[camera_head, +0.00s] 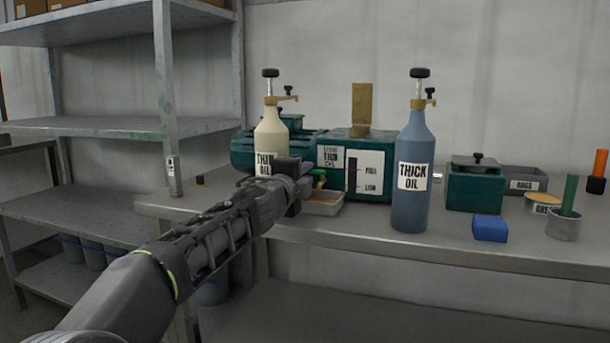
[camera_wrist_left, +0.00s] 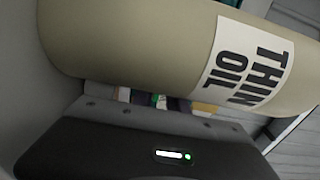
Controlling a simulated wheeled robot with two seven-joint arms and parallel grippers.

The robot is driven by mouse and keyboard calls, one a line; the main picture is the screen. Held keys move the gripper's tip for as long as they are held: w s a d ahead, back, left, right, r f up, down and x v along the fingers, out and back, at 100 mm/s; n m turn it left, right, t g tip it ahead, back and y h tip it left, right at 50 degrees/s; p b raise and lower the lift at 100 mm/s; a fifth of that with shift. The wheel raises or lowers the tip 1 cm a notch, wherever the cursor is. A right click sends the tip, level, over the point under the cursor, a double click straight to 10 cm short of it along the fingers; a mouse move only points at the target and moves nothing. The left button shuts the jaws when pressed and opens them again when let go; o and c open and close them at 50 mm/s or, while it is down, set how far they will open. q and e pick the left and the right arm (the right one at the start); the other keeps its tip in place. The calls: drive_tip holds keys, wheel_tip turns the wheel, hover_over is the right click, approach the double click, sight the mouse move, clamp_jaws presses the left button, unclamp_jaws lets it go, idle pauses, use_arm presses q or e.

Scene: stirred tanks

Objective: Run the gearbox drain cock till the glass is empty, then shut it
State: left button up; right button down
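The green gearbox (camera_head: 372,148) stands at the back of the steel bench. Its white plate carries a narrow upright sight glass (camera_head: 352,173) with full and low marks; the level is too small to read surely. My left gripper (camera_head: 300,178) is right beside the cock. Its fingertips are mostly hidden, so I cannot tell whether it grips the handle. In the left wrist view a bit of green (camera_wrist_left: 158,101) shows beyond the gripper body. My right gripper is out of view.
A cream thin oil bottle (camera_head: 271,132) stands just behind my left wrist and fills much of the wrist view (camera_wrist_left: 140,45). A blue thick oil bottle (camera_head: 411,210) stands right of the tray. Further right are a blue block (camera_head: 490,228) and a grey cup (camera_head: 563,229).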

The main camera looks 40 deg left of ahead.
use_arm(q)
drive_tip(key=shift+v, duration=3.9)
drive_tip(key=shift+d+r, duration=0.1)
drive_tip(key=s+d+r+p, duration=0.2)
drive_tip(key=s+d, duration=0.1)
drive_tip(key=s, duration=0.1)
drive_tip(key=shift+s+d, duration=0.25)
drive_tip(key=shift+s, duration=0.15)
